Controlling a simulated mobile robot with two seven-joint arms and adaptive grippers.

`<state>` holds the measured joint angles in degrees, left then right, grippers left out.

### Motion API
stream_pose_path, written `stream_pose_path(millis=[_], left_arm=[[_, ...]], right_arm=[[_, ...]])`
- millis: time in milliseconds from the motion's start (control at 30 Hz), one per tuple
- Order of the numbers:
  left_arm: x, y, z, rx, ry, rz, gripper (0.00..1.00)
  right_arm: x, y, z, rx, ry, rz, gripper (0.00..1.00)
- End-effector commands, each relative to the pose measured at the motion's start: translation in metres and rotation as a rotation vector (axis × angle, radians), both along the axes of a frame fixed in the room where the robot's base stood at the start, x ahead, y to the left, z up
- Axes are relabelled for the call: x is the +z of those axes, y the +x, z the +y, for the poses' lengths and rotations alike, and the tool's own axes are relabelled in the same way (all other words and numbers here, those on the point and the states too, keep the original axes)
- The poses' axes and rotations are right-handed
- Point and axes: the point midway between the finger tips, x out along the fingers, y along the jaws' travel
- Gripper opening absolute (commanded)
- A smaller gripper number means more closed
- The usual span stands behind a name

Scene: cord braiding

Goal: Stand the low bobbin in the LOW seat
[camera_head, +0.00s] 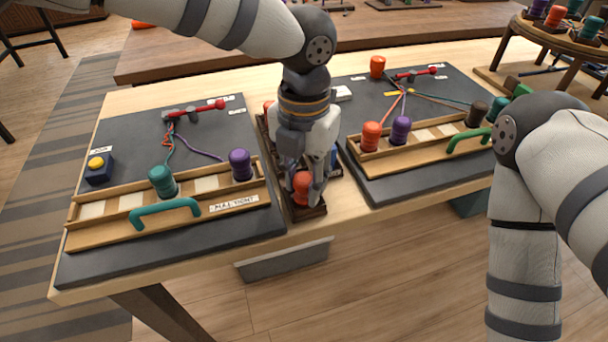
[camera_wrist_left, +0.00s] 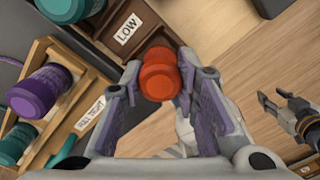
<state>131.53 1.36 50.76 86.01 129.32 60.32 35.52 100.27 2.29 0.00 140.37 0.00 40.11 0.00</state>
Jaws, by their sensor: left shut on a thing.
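My left gripper (camera_head: 303,190) is shut on an orange-red bobbin (camera_head: 302,182), at the front end of the dark brown rack (camera_head: 312,212) between the two boards. The left wrist view shows this bobbin (camera_wrist_left: 160,75) between the two finger pads, beside the part of the rack marked LOW (camera_wrist_left: 128,28). The bobbin's lower end is hidden, so I cannot tell if it touches the seat. My right gripper (camera_wrist_left: 280,104) shows at the right of the left wrist view, empty, fingertips apart. In the head view only its arm shows.
The left board (camera_head: 100,265) carries a wooden rail with teal (camera_head: 162,180) and purple (camera_head: 240,164) bobbins and a teal handle (camera_head: 165,212). The right board (camera_head: 385,190) holds several corded bobbins and a green handle (camera_head: 468,141). An orange bobbin (camera_head: 377,66) stands at the back.

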Motion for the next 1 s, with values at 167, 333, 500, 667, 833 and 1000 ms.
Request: stream_pose_path(millis=[167, 333, 500, 667, 833, 1000], left_arm=[[-0.002, 0.0, 0.0, 0.0, 0.0, 0.0, 0.0], [-0.002, 0.0, 0.0, 0.0, 0.0, 0.0, 0.35], [-0.002, 0.0, 0.0, 0.0, 0.0, 0.0, 0.52], [-0.002, 0.0, 0.0, 0.0, 0.0, 0.0, 0.52], [0.017, 0.001, 0.0, 0.002, -0.003, -0.004, 0.52], [0.064, 0.001, 0.0, 0.003, -0.004, -0.005, 0.52]], right_arm=[[0.0, 0.0, 0.0, 0.0, 0.0, 0.0, 0.4], [0.0, 0.0, 0.0, 0.0, 0.0, 0.0, 0.4], [0.0, 0.0, 0.0, 0.0, 0.0, 0.0, 0.4], [0.0, 0.0, 0.0, 0.0, 0.0, 0.0, 0.4], [0.0, 0.0, 0.0, 0.0, 0.0, 0.0, 0.4], [0.0, 0.0, 0.0, 0.0, 0.0, 0.0, 0.4]])
